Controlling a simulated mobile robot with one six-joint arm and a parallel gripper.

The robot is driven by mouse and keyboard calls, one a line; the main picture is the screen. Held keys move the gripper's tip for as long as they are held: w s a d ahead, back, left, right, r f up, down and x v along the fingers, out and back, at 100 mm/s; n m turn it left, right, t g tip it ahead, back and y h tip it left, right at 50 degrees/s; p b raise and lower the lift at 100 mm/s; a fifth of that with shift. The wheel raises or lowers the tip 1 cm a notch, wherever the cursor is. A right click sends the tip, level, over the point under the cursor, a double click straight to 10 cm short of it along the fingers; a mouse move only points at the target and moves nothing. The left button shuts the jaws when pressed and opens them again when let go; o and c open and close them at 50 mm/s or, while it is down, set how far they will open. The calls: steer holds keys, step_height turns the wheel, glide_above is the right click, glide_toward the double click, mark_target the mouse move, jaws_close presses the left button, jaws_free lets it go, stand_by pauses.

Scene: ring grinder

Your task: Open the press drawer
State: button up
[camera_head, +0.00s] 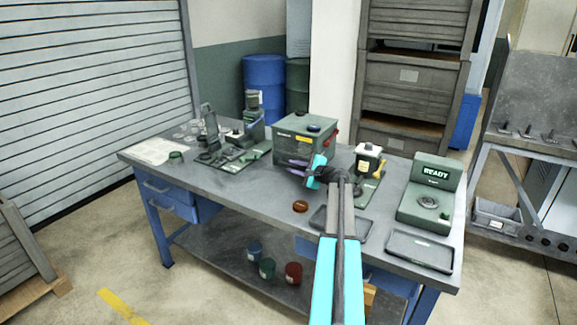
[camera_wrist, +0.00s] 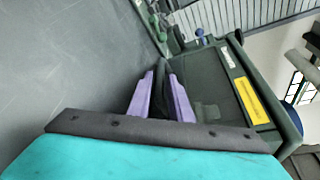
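The press looks to be the dark green box (camera_head: 306,139) with a yellow label, at the back middle of the workbench. It fills the right of the wrist view (camera_wrist: 215,85). My gripper (camera_head: 290,164) reaches in from the right, its purple fingers at the lower front of this box. In the wrist view the two fingers (camera_wrist: 162,85) stand a little apart with something dark between them. I cannot tell whether this is a drawer handle or whether the fingers touch it. The press drawer itself is not clearly seen; my gripper and arm hide part of the box front.
The workbench (camera_head: 270,196) also holds a green stand with a READY screen (camera_head: 436,176), a dark tray (camera_head: 420,250), a brown ring (camera_head: 300,206), a small machine with a white top (camera_head: 368,160) and tools at the left. Bare bench lies left of the ring.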

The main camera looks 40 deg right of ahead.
steer(key=shift+x, duration=1.6)
jaws_close()
